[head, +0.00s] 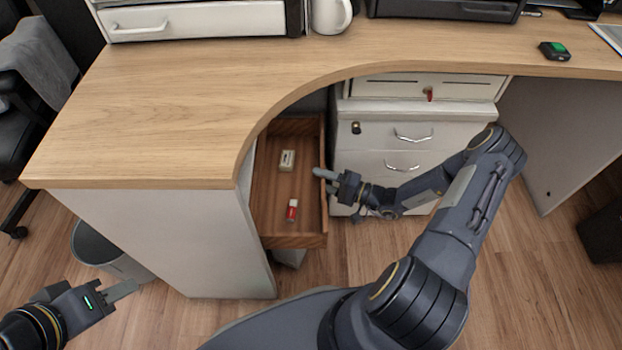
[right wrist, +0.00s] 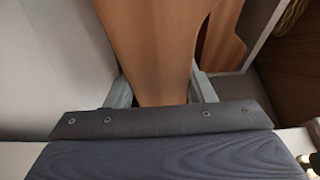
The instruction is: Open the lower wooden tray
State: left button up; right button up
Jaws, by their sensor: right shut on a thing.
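The wooden tray (head: 285,241) stands pulled out from under the desk, left of the white drawer unit. A small pale box (head: 287,160) and a small red and white item (head: 292,210) lie in it. My right gripper (head: 325,174) is at the tray's right side wall. In the right wrist view, the wooden wall (right wrist: 150,45) runs between its two fingers, and the jaws are shut on it. My left gripper (head: 122,290) is at the lower left, away from the tray, near the bin; its jaw opening is not clear.
The curved wooden desktop (head: 170,110) overhangs the tray's back. A white side panel (head: 170,240) stands left of the tray. The drawer unit (head: 385,135) is to the right. A grey bin (head: 95,245) stands at the left. Floor shows in front of the tray.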

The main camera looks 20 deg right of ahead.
jog(key=shift+d, duration=0.2)
jog(key=o, duration=1.1)
jog(key=p+v, duration=0.1)
jog(key=v, duration=0.6)
jog(key=shift+s+d+p, duration=0.3)
jog(key=shift+s+p, duration=0.05)
jog(key=shift+p, duration=0.05)
